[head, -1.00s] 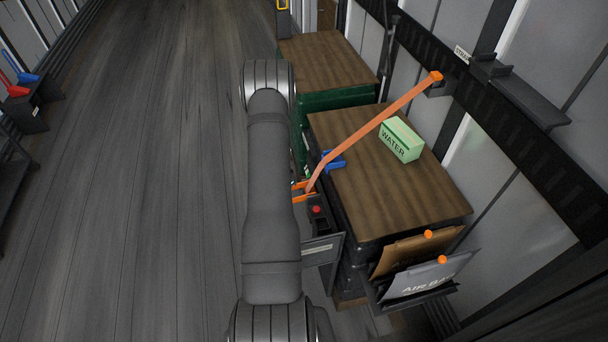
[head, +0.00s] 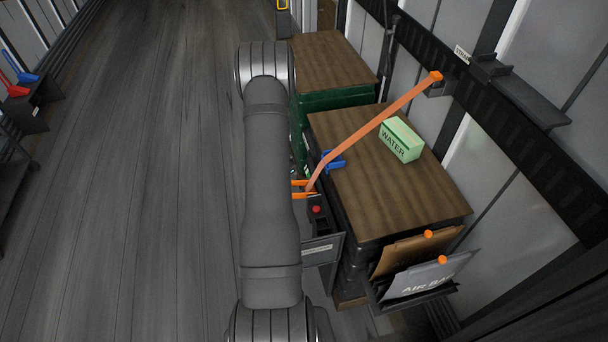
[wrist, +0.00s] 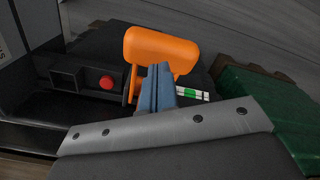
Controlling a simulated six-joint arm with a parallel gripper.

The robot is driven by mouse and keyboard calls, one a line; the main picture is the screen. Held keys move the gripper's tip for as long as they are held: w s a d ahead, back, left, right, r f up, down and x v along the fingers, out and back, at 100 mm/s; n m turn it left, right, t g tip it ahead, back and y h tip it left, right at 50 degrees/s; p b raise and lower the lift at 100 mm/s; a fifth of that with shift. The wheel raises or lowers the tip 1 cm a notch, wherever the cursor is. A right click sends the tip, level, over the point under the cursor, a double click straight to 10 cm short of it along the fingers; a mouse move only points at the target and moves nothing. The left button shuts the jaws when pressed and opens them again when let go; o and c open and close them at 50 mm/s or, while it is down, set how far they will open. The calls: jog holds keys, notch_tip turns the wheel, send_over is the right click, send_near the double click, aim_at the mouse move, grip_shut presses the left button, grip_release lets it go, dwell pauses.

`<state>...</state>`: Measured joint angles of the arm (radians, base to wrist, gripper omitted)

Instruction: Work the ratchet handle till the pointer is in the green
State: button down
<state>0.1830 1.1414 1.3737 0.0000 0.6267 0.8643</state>
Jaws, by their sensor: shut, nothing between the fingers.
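The orange ratchet handle (wrist: 162,50) stands up in the wrist view; part of it also shows beside my arm in the head view (head: 299,183). My gripper (wrist: 159,70) is shut and empty, its blue-grey fingers in front of the handle and overlapping its lower middle. I cannot tell if they touch. A gauge strip (wrist: 190,94) with white and green parts lies just right of the fingers, partly covered; its pointer cannot be made out. The orange strap (head: 375,124) runs from the wall down to the ratchet. My arm hides the gripper in the head view.
A red button (wrist: 107,83) sits on the dark housing left of the handle. The strapped wood-topped stack (head: 400,205) bears a green WATER box (head: 402,140) and a blue piece (head: 334,160) at its edge. Document pouches (head: 430,275) hang in front.

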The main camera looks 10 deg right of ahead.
jog(key=shift+f, duration=0.15)
dwell(0.4)
jog(key=shift+f, duration=2.8)
jog(key=shift+r, duration=2.95)
jog(key=shift+f, duration=0.1)
jog(key=shift+f, duration=2.9)
jog(key=shift+r, duration=3)
